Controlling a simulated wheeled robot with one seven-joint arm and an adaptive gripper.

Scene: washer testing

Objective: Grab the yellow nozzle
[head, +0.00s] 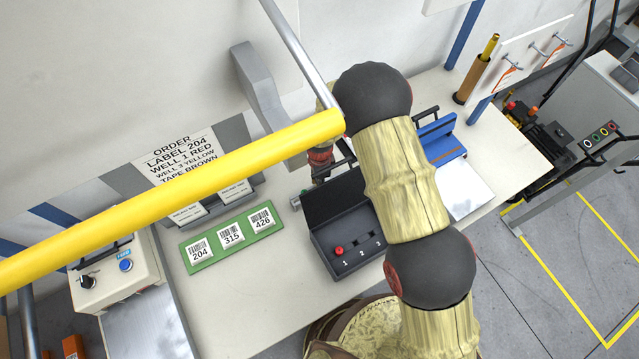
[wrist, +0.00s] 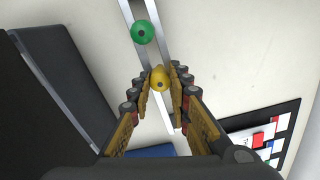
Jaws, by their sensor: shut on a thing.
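The yellow nozzle (wrist: 160,79) is between the two fingertips of my gripper (wrist: 161,83) in the wrist view, and the fingers are shut on it. It is over the pale metal rail (wrist: 132,14); I cannot tell whether it still touches the rail. A green nozzle (wrist: 143,32) sits on the same rail, just beyond the yellow one.
The black box (head: 333,213) has slots numbered 1 to 3, with a red nozzle (head: 338,251) at slot 1. A green label board (head: 190,262) lies to the left. A blue device (head: 440,140) stands at the right. A yellow bar (head: 180,193) crosses the foreground.

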